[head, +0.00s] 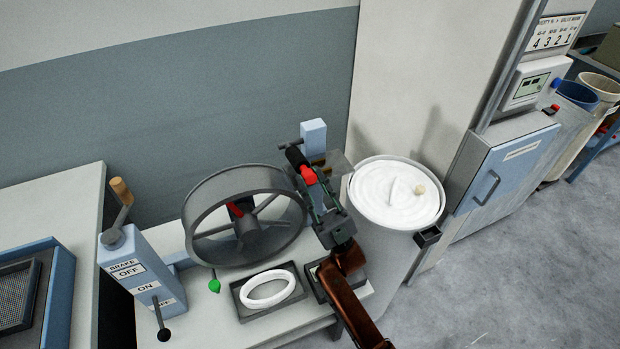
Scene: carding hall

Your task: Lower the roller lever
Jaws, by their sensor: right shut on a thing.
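The roller lever (309,175), with a red part and a black grip end, stands beside the right side of a large grey wheel, in front of a light-blue post. It slants up and to the left. My right gripper (311,184) reaches up to it from the lower right and is shut on it near the red part. The fingers and wrist hide the lower part of the lever and where it pivots. My left gripper is not in view.
The spoked wheel (200,203) stands close left of my gripper. A white ring (268,289) lies in a dark tray below. A brake box (140,262) with a crank stands left. Open floor lies right.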

